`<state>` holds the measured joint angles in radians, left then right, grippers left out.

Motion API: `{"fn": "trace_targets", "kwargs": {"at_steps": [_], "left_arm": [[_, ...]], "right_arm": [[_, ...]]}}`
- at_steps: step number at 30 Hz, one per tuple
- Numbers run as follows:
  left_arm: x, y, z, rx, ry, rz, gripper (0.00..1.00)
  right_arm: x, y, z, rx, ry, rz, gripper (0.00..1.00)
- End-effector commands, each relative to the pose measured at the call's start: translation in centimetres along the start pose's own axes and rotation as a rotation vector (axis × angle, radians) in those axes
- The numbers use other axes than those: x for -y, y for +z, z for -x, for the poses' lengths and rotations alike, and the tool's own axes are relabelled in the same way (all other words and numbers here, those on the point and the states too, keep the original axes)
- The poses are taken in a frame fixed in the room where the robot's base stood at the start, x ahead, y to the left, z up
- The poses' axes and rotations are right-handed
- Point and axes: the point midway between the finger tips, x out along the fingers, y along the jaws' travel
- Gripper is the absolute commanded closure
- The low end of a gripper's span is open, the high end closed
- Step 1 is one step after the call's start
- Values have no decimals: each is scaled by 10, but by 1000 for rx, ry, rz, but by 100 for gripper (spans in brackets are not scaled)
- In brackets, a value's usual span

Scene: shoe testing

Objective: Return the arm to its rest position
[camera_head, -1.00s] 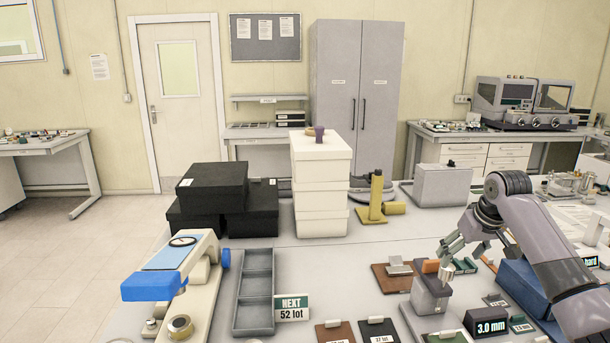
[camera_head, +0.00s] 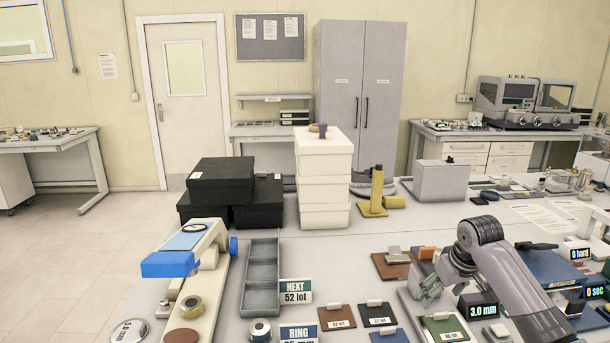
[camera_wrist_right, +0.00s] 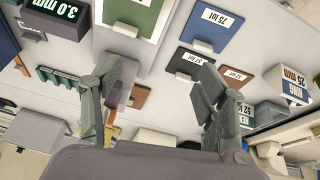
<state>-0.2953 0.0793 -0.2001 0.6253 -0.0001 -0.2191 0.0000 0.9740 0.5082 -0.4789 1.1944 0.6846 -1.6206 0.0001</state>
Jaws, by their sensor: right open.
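My right arm comes in from the lower right in the head view, and its gripper (camera_head: 432,289) hangs over the right part of the table. In the right wrist view the two fingers of the gripper (camera_wrist_right: 158,100) are spread apart with nothing between them. Below them lie a green plate (camera_wrist_right: 131,14), a blue plate (camera_wrist_right: 212,24) and a black plate (camera_wrist_right: 189,61) with white tags, apart from the fingers. My left gripper is not in view.
A grey sectioned tray (camera_head: 261,280), a blue-and-cream device (camera_head: 190,262), stacked white boxes (camera_head: 325,180) and black boxes (camera_head: 222,190) stand left of the arm. A yellow stand (camera_head: 376,190) stands behind. A 3.0 mm display (camera_head: 482,310) is close to the gripper.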

Motion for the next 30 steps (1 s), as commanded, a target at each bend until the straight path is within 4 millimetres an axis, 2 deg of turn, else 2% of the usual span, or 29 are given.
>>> {"fn": "trace_targets", "kwargs": {"at_steps": [1,5,8,12,15,21,24,30], "left_arm": [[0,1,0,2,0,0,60],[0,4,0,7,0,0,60],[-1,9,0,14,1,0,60],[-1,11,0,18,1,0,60],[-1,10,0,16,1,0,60],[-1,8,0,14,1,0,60],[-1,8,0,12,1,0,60],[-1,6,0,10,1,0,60]], "right_arm": [[12,10,-12,9,-5,19,33],[43,39,-41,22,-13,68,33],[76,73,-66,31,-28,111,33],[126,135,-94,33,-56,157,33],[156,181,-102,29,-74,167,33],[198,272,-95,20,-95,135,33],[207,309,-82,17,-90,104,33],[211,356,-58,20,-69,53,33]]}}
